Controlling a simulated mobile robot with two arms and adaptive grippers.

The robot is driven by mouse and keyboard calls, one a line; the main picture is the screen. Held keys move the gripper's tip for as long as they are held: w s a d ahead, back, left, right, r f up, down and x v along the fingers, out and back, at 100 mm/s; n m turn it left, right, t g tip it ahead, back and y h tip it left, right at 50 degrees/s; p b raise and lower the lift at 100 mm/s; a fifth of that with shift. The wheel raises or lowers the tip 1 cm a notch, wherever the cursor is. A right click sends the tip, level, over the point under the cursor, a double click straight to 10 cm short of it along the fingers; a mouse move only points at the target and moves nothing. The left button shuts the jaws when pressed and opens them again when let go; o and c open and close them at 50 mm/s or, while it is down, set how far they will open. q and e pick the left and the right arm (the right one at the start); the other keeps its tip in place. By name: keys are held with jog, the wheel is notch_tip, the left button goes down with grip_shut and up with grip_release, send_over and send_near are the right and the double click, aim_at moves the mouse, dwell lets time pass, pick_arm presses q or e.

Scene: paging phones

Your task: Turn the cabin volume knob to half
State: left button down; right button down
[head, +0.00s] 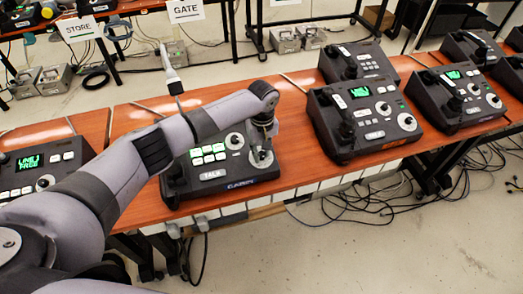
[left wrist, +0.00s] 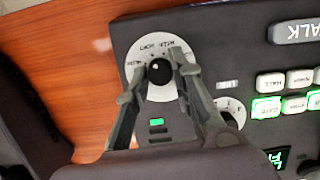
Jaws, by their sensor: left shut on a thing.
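The paging phone (head: 222,168) in front of me has a dark body, green-lit keys, a TALK key and a white dial (head: 262,160) at its right side. My left gripper (head: 262,148) comes down over that dial. In the left wrist view, the gripper (left wrist: 162,74) has one finger on each side of a round black knob (left wrist: 159,70) and is shut on it. The knob sits on a white plate (left wrist: 160,100) with small dark lettering, too blurred to read surely. The knob's pointer does not show clearly. My right gripper is not in view.
A second white dial (left wrist: 230,108) is close beside one finger. Another paging phone (head: 40,172) stands left, partly behind my arm, and several more stand right, such as one phone (head: 362,120). The orange table (head: 290,170) has bare wood between them.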

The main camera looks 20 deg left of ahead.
pick_arm(q)
jog(key=m+p, duration=0.1)
jog(key=m, duration=0.1)
jog(key=shift+d+r+m+y, duration=0.1)
jog(key=shift+m+y, duration=0.2)
jog(key=shift+w+d+m+y+p, duration=0.1)
jog(key=shift+m+y+p, duration=0.6)
jog(key=shift+m, duration=1.7)
jog(key=c, duration=1.4)
grip_release()
